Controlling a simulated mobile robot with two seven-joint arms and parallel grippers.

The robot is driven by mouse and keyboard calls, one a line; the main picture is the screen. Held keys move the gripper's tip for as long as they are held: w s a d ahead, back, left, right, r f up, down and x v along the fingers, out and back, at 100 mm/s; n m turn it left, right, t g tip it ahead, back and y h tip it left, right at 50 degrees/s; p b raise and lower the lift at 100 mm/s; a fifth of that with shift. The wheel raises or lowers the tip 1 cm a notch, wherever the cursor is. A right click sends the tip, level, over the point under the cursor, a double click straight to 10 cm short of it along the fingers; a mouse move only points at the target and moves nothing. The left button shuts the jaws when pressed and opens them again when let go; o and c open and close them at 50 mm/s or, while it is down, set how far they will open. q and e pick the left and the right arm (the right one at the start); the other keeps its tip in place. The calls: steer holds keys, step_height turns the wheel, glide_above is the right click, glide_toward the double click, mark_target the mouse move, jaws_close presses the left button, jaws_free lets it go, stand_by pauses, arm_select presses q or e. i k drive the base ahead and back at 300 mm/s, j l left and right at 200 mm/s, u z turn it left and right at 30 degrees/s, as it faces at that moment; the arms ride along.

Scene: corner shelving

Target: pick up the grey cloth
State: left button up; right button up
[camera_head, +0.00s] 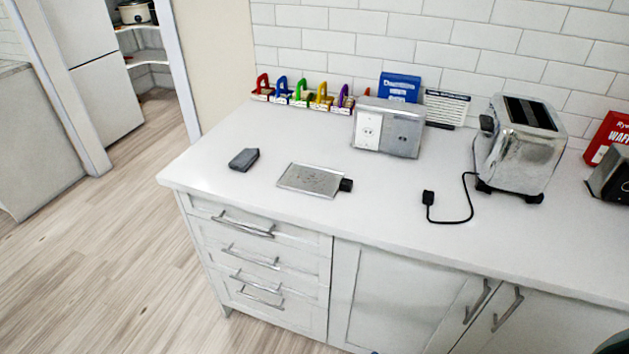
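The grey cloth (244,159) is a small, dark grey, folded-looking piece. It lies flat on the white countertop (240,190), near the counter's left end and left of a metal tray. Nothing covers it. Neither of my grippers shows in the head view, so nothing is seen touching the cloth.
A flat metal tray (311,180) lies right of the cloth. Behind stand several coloured padlock-like items (301,93), a socket box (388,127) and a blue box (400,88). A toaster (519,150) with a corded plug (428,198) stands right. Counter around the cloth is clear.

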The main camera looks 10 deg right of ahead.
mark_target(242, 160)
steer(key=i+j, duration=0.3)
steer(key=j, duration=0.15)
steer(key=i+j, duration=0.3)
steer(key=j, duration=0.15)
